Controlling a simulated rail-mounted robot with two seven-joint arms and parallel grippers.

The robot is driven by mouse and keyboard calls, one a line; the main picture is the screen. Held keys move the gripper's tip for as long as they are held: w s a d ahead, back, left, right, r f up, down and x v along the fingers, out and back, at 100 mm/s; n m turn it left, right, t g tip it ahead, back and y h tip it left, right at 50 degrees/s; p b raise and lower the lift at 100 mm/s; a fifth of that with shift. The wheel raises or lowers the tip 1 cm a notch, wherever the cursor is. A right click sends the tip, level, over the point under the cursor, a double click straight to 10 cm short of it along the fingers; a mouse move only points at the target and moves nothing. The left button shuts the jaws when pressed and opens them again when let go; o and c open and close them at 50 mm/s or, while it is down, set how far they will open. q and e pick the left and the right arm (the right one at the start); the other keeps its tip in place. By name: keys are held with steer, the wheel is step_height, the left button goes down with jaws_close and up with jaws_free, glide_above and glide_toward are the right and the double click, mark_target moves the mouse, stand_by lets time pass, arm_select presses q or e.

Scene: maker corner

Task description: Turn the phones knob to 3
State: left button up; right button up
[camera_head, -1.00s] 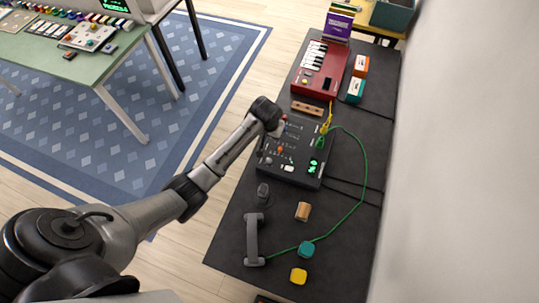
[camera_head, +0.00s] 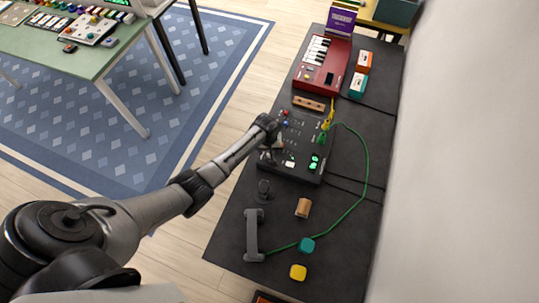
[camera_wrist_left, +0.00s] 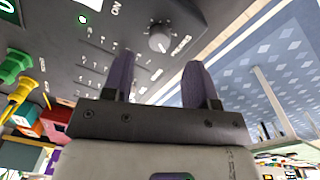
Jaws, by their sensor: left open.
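The phones knob (camera_wrist_left: 160,38) is a grey round knob with a pointer line on the dark mixer panel (camera_wrist_left: 225,14), with lettering that seems to read PHONES beside it. My left gripper (camera_wrist_left: 158,66) is open, its two purple-grey fingers pointing toward the panel with the knob seen between and just beyond their tips. They look apart from the knob. In the head view the mixer (camera_head: 304,170) lies on the dark bench, and my left gripper (camera_head: 270,156) is over its left edge. The arm and gripper hide that edge, so I cannot make out the knob there. My right gripper is out of view.
Green (camera_wrist_left: 14,64) and yellow (camera_wrist_left: 20,94) plugs stand in the panel. A green cable (camera_head: 365,180) loops over the dark bench. A red keyboard (camera_head: 323,68) is behind.

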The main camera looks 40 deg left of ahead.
arm_select(q)
steer(key=shift+w+d+f+b, duration=0.1)
steer(key=shift+f+b, duration=0.35)
steer(key=shift+f, duration=2.15)
steer(key=c, duration=0.9)
